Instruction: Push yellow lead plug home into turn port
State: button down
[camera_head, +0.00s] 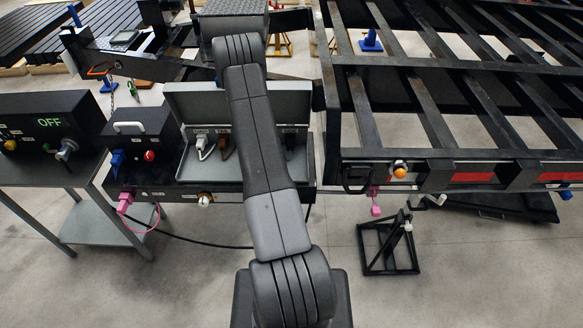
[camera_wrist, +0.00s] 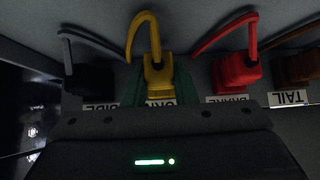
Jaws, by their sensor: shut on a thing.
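The yellow lead plug (camera_wrist: 157,70) sits at the upper middle of the wrist view, with its yellow lead looping up from it. Dark green fingers of my gripper (camera_wrist: 160,88) stand on both sides of it, and the gripper is shut on the plug. A label below the plug is partly covered by my gripper body, as is the turn port. I cannot tell how deep the plug sits. In the head view my arm hides the gripper and the yellow plug in front of the open grey box (camera_head: 187,100).
In the wrist view, a red plug (camera_wrist: 238,70) is right of the yellow one, a brown plug (camera_wrist: 302,68) farther right, and a dark plug (camera_wrist: 88,78) left. In the head view, a black control box (camera_head: 140,150) stands left of the grey box, and the trailer frame (camera_head: 430,158) right.

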jog(key=shift+w, duration=0.6)
jog(key=c, duration=1.1)
grip_release()
jog(key=b+v, duration=0.2)
jog(key=v, duration=1.1)
jog(key=shift+s+r, duration=0.25)
jog(key=shift+s, duration=0.05)
jog(key=p+x, duration=0.2)
jog(key=x, duration=1.1)
jog(key=shift+w+f, duration=0.25)
jog(key=shift+w, duration=0.1)
jog(key=shift+s, duration=0.1)
